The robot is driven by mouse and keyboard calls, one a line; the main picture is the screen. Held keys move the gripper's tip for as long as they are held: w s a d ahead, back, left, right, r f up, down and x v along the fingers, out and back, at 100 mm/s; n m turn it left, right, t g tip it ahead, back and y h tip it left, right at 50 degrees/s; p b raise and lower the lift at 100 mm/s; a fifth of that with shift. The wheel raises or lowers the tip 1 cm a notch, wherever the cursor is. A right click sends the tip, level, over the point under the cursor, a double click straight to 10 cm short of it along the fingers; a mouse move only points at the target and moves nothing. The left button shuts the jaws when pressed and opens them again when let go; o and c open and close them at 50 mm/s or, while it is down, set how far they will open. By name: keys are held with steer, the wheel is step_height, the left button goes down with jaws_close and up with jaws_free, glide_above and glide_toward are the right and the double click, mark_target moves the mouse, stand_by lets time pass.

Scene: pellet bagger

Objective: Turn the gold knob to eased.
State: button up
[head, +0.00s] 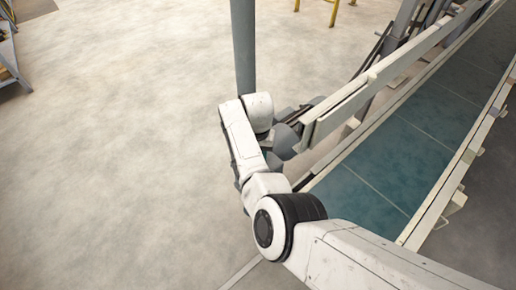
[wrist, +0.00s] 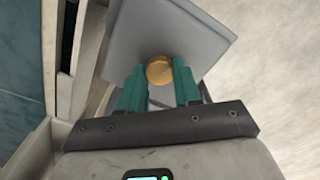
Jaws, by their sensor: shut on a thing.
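The gold knob (wrist: 159,70) shows in the wrist view, round and small, in front of a flat grey plate (wrist: 165,32). My gripper (wrist: 159,76) has two teal fingers, one on each side of the knob, and is shut on it. Any mark on the knob and its angle are too small to tell. In the head view my white arm reaches to the end of the conveyor's side rail; the knob and gripper fingertips are hidden there behind the arm.
A conveyor with a teal belt (head: 398,160) and pale side rails runs to the upper right. A grey post (head: 244,45) stands behind my arm. Yellow rails (head: 331,8) stand at the top. The concrete floor (head: 110,150) at left is clear.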

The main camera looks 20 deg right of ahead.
steer(key=n+p, duration=0.2)
steer(key=n, duration=0.3)
steer(key=shift+r+n, duration=0.1)
steer(key=shift+n, duration=0.2)
steer(key=n+p, duration=0.1)
steer(key=n, duration=0.5)
steer(key=shift+p, duration=0.35)
steer(key=n, duration=0.5)
steer(key=shift+n+p, duration=0.3)
steer(key=shift+n, duration=0.1)
steer(key=n, duration=0.5)
steer(key=shift+n, duration=0.3)
steer(key=o, duration=1)
steer(key=shift+o, duration=0.2)
step_height(320, 180, up, 11)
steer(key=p, duration=0.4)
